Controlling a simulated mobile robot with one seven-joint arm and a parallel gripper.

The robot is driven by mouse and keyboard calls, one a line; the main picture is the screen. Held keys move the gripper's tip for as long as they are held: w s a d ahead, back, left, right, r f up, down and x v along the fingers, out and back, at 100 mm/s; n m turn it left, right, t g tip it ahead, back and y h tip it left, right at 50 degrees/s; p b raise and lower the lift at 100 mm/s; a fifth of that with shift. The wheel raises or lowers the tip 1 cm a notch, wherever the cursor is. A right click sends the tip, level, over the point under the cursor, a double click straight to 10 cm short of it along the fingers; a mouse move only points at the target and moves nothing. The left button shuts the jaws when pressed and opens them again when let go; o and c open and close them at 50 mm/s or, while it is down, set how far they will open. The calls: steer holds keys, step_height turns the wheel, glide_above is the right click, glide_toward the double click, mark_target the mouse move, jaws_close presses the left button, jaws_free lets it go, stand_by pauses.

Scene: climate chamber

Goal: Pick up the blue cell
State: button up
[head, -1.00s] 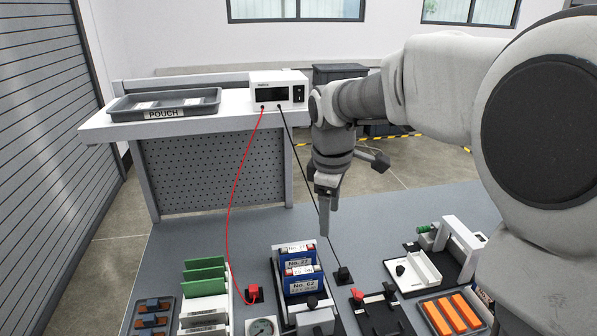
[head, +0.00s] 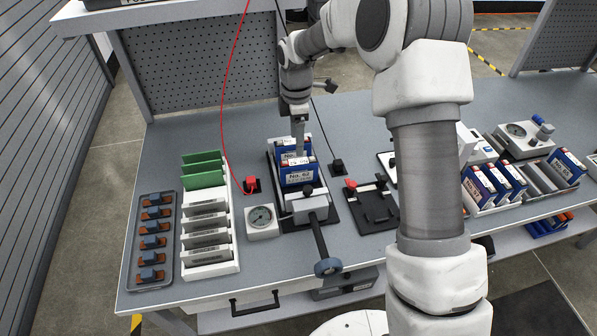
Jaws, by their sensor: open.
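Blue cells with white labels stand upright in a black and white fixture (head: 272,160) in the middle of the bench. The front blue cell (head: 297,178) has a label that seems to read No. 62. Another blue cell (head: 286,146) stands just behind it, partly hidden. My gripper (head: 299,150) points down over the fixture, its fingertips at the tops of these cells. It looks narrow from this side, and the gap between its fingers is hidden. I cannot tell whether it touches a cell. No cell is seen lifted.
A lever with a dark knob (head: 328,266) juts forward from the fixture. A gauge box (head: 262,221) and a rack of green and white boards (head: 207,232) stand left. A black clamp plate (head: 372,206) lies right. More blue cells (head: 510,178) stand further right. Red and black cables run behind.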

mark_target(299, 161)
steer(key=f, duration=1)
steer(key=shift+w+d, duration=0.2)
steer(key=shift+w, duration=0.05)
steer(key=shift+r, duration=0.1)
jaws_close()
steer(key=shift+r, duration=0.1)
stand_by(0.8)
